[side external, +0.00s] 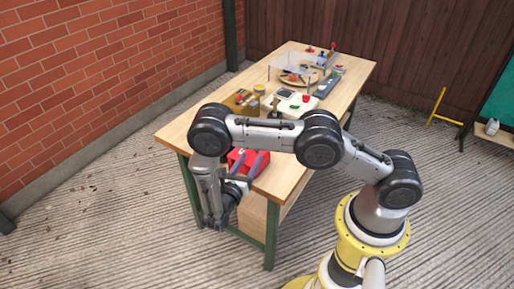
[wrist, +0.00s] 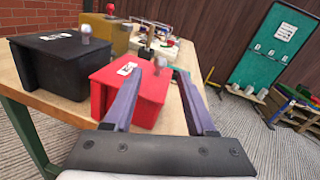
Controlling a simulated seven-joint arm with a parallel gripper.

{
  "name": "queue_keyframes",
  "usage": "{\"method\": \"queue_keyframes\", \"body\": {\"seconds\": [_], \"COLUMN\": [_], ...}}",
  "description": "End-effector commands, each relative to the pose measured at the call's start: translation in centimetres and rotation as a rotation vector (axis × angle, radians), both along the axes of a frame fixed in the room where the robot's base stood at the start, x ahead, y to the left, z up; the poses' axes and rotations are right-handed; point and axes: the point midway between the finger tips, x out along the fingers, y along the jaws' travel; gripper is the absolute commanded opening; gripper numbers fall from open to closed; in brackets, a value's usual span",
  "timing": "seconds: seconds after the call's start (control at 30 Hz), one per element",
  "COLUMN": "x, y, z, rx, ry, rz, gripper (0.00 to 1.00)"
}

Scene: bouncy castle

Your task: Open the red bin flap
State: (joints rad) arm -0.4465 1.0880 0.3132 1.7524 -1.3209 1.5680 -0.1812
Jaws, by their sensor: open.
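The red bin (wrist: 103,98) stands near the table's front edge in the wrist view, with a white label on its top. In the side view, the red bin (side external: 236,157) is partly hidden behind my arm and gripper (side external: 258,163).
A black bin (wrist: 60,68) with a grey knob stands left of the red bin. A yellowish box (wrist: 108,32) and a white device (wrist: 150,48) sit farther back on the wooden table (side external: 178,128). A plate under a clear cover (side external: 298,72) stands beyond.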

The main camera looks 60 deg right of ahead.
Motion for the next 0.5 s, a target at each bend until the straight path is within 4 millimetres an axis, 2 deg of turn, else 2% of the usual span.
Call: {"method": "queue_keyframes", "body": {"seconds": [0.03, 0.2, 0.33, 0.5], "x": [0.1, 0.7, 1.0, 1.2], "y": [-1.2, -4.0, -5.5, -6.4], "z": [0.0, 0.0, 0.0, 0.0], "rx": [-0.001, 0.0, 0.0, 0.0], "ry": [0.002, 0.001, 0.0, 0.001], "rz": [-0.006, -0.004, -0.004, -0.002], "gripper": [0.56, 0.56, 0.56, 0.56]}}
